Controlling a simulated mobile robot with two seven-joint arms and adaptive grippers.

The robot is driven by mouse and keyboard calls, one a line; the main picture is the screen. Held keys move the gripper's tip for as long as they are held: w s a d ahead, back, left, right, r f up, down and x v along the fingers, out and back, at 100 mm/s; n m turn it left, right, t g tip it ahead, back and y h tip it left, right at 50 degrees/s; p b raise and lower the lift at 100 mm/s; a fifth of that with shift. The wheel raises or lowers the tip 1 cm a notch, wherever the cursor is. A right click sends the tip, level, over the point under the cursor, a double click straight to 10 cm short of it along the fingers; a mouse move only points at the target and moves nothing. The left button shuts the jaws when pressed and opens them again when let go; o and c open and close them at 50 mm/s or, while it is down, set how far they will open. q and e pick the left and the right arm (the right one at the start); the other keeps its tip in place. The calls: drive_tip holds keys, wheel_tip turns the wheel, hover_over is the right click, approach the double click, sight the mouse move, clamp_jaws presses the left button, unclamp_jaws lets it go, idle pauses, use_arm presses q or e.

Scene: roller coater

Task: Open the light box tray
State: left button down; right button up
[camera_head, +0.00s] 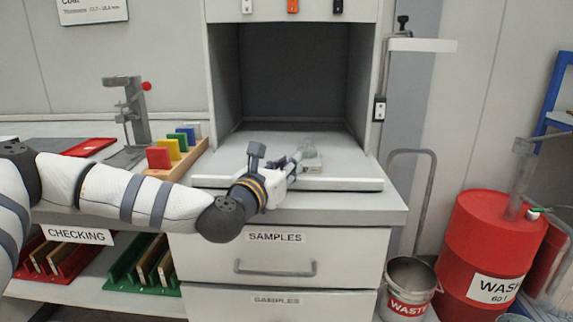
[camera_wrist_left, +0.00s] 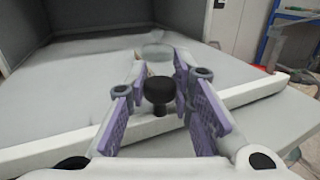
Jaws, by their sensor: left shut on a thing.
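The light box (camera_head: 222,75) is a pale grey cabinet with a dark, open-fronted interior. Its tray (camera_head: 345,184) is a flat light-grey panel with a raised front edge, lying at the bottom opening above the sample drawers. The tray (camera_wrist_left: 60,85) fills much of the left wrist view. A black round knob (camera_wrist_left: 160,92) on a short stem stands at the tray's front edge. My left gripper (camera_head: 301,157) reaches over the front edge, its purple-padded fingers on both sides of the knob and shut on it. The knob is hidden in the head view. My right gripper is not in view.
Drawers labelled SAMPLES (camera_head: 277,237) lie below the tray. A rack of coloured panels (camera_head: 185,155) and a metal stand (camera_head: 133,105) are on the left bench. A waste bucket (camera_head: 410,274) and red drum (camera_head: 495,245) stand on the right.

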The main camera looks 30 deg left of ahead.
use_arm(q)
drive_tip(key=c, duration=1.4)
unclamp_jaws()
drive_tip(key=s, duration=0.5)
drive_tip(key=s+d, duration=0.1)
drive_tip(key=s, duration=0.1)
drive_tip(key=shift+s, duration=0.2)
